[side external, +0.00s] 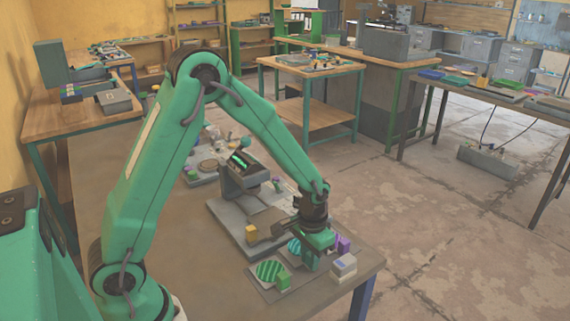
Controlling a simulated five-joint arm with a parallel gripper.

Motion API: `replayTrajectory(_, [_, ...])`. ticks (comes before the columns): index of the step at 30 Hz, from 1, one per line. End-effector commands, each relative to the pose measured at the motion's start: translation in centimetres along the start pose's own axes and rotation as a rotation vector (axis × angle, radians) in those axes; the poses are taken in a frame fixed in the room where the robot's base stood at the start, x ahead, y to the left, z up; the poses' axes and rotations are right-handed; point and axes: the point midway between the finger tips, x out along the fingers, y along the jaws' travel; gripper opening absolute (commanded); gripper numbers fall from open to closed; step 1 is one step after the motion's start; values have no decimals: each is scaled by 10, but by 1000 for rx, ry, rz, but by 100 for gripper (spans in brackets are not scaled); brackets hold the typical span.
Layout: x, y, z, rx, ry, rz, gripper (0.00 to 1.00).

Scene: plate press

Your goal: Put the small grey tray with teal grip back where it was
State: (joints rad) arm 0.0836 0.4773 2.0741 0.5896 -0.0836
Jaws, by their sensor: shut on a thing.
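My gripper (310,262) is low over the front right of the table, jaws shut. It closes at the near edge of a small grey tray (287,258) that carries a teal striped disc (294,246). The tray's grip is mostly hidden by the jaws. I cannot tell whether the tray rests on the table or is slightly raised. A second grey tray (258,283) with a green striped disc (268,270) and a green grip (283,282) lies just left of my gripper.
A grey press (240,178) stands on a grey base plate (228,216) behind. A yellow block (251,232) is on the plate's near side. A pale block (344,266) and a purple block (343,243) stand close right of my gripper. The table edge is near.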

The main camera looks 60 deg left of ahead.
Motion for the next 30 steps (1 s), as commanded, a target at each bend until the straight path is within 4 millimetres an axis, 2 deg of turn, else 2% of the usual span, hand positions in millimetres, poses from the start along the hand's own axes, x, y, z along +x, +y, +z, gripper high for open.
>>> replayTrajectory(1, [1,0,0,0,0,0,25])
replayTrajectory(4, [0,0,0,0,0,0,43])
replayTrajectory(19, [-6,0,0,0,0,0,43])
replayTrajectory(26, [-28,0,-1,0,4,0,43])
replayTrajectory(30, [-49,0,-1,0,4,0,43])
